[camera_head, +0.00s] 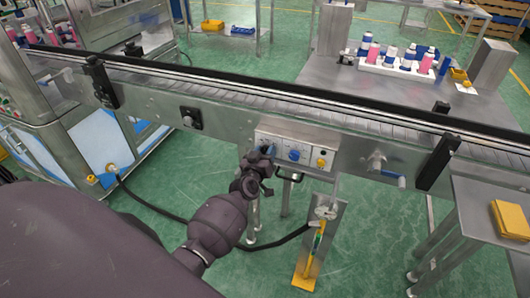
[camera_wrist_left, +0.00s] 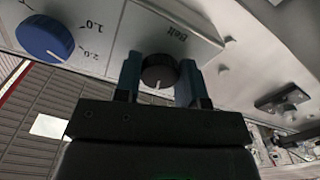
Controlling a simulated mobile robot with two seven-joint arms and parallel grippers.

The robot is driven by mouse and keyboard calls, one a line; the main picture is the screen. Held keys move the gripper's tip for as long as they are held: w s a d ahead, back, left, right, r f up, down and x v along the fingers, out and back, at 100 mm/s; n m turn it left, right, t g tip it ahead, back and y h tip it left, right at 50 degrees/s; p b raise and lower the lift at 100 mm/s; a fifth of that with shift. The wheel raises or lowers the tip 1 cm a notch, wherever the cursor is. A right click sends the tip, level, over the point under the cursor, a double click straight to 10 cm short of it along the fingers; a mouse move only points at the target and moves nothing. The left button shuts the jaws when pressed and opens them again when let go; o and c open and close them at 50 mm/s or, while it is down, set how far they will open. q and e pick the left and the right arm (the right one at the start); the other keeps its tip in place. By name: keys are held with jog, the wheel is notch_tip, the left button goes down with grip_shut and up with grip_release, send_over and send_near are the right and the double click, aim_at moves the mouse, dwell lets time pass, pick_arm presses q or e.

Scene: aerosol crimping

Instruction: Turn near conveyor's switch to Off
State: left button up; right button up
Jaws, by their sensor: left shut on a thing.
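The near conveyor's control panel (camera_head: 283,146) is a light box on the conveyor's front side. My left gripper (camera_head: 263,155) reaches its left end. In the left wrist view, a black knob (camera_wrist_left: 158,69) beside the label "Belt" sits between the gripper's two blue-grey fingers (camera_wrist_left: 157,84), which are shut on it. The knob's white pointer mark faces toward the gripper body in that view. In the head view the gripper hides this knob. My right gripper is not in view.
A blue dial (camera_head: 294,155) and a yellow-based knob (camera_head: 321,163) are right of my gripper. The blue dial shows close by in the wrist view (camera_wrist_left: 45,38). A blue-handled crank (camera_head: 387,173) is further right.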

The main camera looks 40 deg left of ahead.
pick_arm(q)
jog(key=n, duration=0.6)
jog(key=shift+n, duration=0.3)
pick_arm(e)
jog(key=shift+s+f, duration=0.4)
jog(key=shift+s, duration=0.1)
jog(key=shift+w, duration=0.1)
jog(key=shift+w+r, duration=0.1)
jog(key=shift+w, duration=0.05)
